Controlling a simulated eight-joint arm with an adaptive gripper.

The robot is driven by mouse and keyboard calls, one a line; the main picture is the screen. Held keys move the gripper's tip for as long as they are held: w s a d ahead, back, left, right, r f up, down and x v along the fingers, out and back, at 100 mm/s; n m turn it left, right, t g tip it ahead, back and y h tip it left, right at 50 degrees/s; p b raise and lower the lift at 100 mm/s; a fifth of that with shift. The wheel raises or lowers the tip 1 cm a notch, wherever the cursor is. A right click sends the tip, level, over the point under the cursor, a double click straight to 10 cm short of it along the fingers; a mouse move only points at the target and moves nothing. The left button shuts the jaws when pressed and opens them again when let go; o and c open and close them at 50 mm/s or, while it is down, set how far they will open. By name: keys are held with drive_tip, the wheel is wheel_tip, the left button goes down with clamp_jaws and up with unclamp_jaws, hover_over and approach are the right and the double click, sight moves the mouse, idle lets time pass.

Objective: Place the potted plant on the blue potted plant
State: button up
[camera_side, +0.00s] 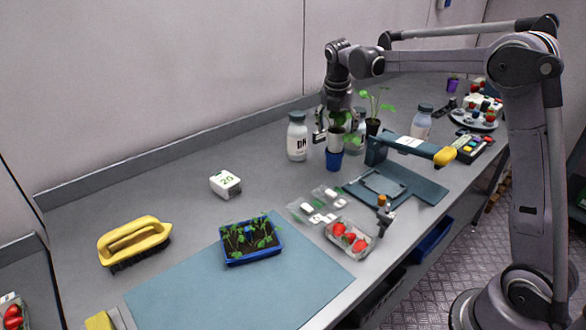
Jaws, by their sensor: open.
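The blue pot (334,160) stands upright on the grey bench, below my gripper. A plant in a pale pot (337,142) sits directly above it, apparently resting in its mouth; the exact contact is too small to tell. Its green leaves (340,117) reach up between my gripper's fingers and are partly hidden. My gripper (336,136) points down with its fingers open, one on each side of the pale pot. Another potted plant in a dark pot (373,127) stands just behind to the right.
White bottles (297,138) stand close on the left and behind the right of my gripper. A teal scale-like device with a yellow end (444,156) is to the right. A seedling tray (250,258) and strawberry punnet (350,240) lie in front.

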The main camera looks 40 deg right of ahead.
drive_tip(key=v, duration=1.1)
drive_tip(key=s+a+m+t, duration=0.1)
drive_tip(key=s+a+m, duration=0.3)
drive_tip(key=s+m, duration=0.1)
drive_tip(key=s+a+f+m+t+y, duration=0.1)
drive_tip(key=s+a+f+m+t, duration=0.1)
drive_tip(key=s+a+f+m, duration=0.2)
drive_tip(key=s+a+f+m+t+y, duration=0.1)
drive_tip(key=s+a+f+m, duration=0.4)
drive_tip(key=s+m, duration=0.8)
wheel_tip(320, 180, down, 3)
drive_tip(key=shift+s+r+m+t+y, duration=0.1)
drive_tip(key=shift+s+m+t+y, duration=0.3)
drive_tip(key=shift+m+t, duration=0.45)
